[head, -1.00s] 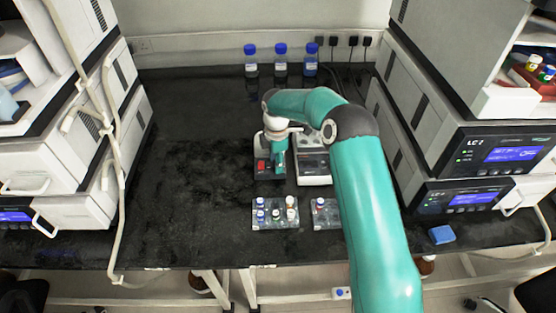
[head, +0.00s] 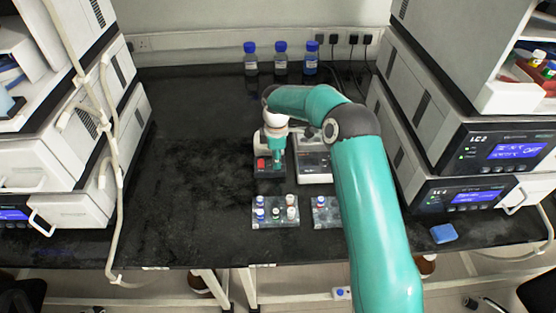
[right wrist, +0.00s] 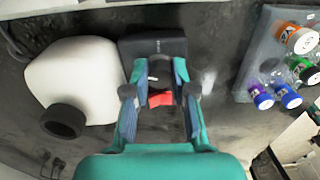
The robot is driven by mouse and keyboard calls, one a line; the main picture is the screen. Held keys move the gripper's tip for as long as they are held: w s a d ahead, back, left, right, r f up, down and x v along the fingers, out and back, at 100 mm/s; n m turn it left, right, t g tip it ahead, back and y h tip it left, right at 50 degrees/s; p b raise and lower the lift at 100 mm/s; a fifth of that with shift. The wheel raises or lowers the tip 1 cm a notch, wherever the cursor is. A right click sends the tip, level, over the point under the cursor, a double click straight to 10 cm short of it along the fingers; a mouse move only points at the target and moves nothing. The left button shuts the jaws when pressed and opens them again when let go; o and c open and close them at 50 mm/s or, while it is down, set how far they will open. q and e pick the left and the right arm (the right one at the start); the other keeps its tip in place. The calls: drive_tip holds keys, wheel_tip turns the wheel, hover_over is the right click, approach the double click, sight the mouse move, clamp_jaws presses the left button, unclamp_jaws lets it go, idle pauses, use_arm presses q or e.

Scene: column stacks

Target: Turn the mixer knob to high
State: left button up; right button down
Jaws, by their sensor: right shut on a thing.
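The mixer has a white body (right wrist: 78,82) with a black cup (right wrist: 64,121) on top and a black front part (right wrist: 150,46) with a red switch (right wrist: 161,99). In the head view the red switch (head: 261,163) shows just left of my right gripper (head: 277,161), and the arm hides much of the mixer. In the right wrist view my right gripper (right wrist: 158,78) has its fingers on both sides of the dark knob (right wrist: 153,73), shut on it. The knob's setting cannot be read. My left gripper is not in view.
A grey-white device (head: 314,158) stands close to the right of the mixer. Two vial racks, left (head: 276,222) and right (head: 322,222), sit in front. Blue-capped bottles (head: 280,62) stand at the back. Instrument stacks flank the bench; the bench's left middle (head: 190,150) is clear.

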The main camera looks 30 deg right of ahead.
drive_tip(key=m+b, duration=0.1)
drive_tip(key=m, duration=0.2)
drive_tip(key=shift+s+f+m, duration=0.1)
drive_tip(key=shift+f+m, duration=0.05)
drive_tip(key=shift+m, duration=0.15)
drive_tip(key=m, duration=0.3)
drive_tip(key=shift+m+b, duration=0.3)
drive_tip(key=shift+b, duration=0.1)
drive_tip(key=m, duration=0.3)
drive_tip(key=shift+m+b, duration=0.35)
drive_tip(key=shift+m, duration=1.95)
drive_tip(key=c, duration=0.9)
unclamp_jaws()
drive_tip(key=shift+c, duration=0.2)
drive_tip(key=shift+r, duration=0.2)
